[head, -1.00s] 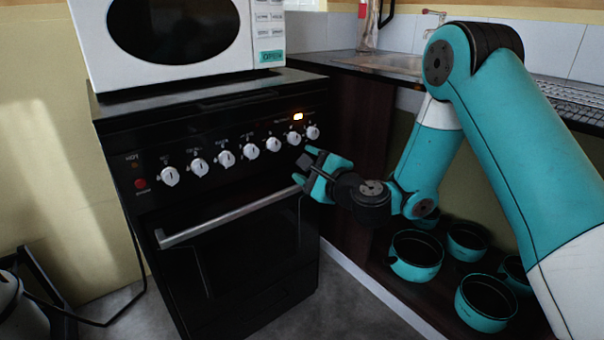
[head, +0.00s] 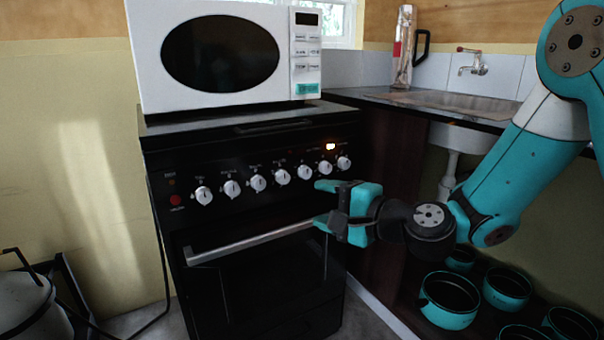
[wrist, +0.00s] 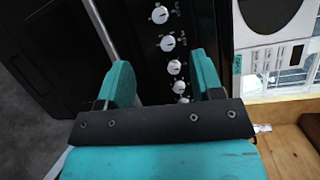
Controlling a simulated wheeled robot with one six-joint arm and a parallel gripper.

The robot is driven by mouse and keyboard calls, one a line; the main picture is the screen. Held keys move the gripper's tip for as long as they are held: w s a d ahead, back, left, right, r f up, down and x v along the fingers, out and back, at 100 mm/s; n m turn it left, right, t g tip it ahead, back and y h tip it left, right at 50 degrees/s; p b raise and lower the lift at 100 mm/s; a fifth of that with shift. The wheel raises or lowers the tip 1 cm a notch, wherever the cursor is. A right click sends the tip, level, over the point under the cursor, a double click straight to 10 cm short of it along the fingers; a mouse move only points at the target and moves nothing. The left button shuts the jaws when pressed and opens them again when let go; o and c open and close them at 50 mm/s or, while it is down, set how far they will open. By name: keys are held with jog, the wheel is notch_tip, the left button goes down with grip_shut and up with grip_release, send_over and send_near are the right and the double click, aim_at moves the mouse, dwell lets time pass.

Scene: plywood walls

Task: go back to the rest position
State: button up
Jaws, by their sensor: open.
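My gripper (head: 330,208) is in front of the right part of the black stove (head: 262,290), near the right end of its oven handle (head: 250,240). In the wrist view its two teal fingers (wrist: 163,82) stand apart with nothing between them. The stove's white knobs (head: 258,183) and the handle (wrist: 101,30) show beyond the fingers. In the head view the gripper overlaps the handle's right end, and I cannot tell whether they touch. The oven door looks shut.
A white microwave (head: 305,75) stands on the stove. To the right are a counter with a sink (head: 455,103) and a tap (head: 473,66). Several teal pots (head: 449,302) sit low under the counter. A pale round vessel (head: 30,305) is at the lower left.

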jog(key=s+a+r+n+g+h, duration=0.1)
jog(key=s+a+n+g, duration=0.2)
jog(key=s+n+g, duration=0.75)
jog(key=s+d+n+g+h, duration=0.1)
jog(key=s+d+n+h, duration=0.3)
jog(key=s, duration=0.4)
jog(key=s+d+n+h, duration=0.3)
jog(key=s+d, duration=0.2)
jog(key=s, duration=0.4)
notch_tip(320, 180, up, 29)
jog(key=p, duration=2.9)
jog(key=shift+w+p, duration=0.3)
jog(key=shift+d+f, duration=0.1)
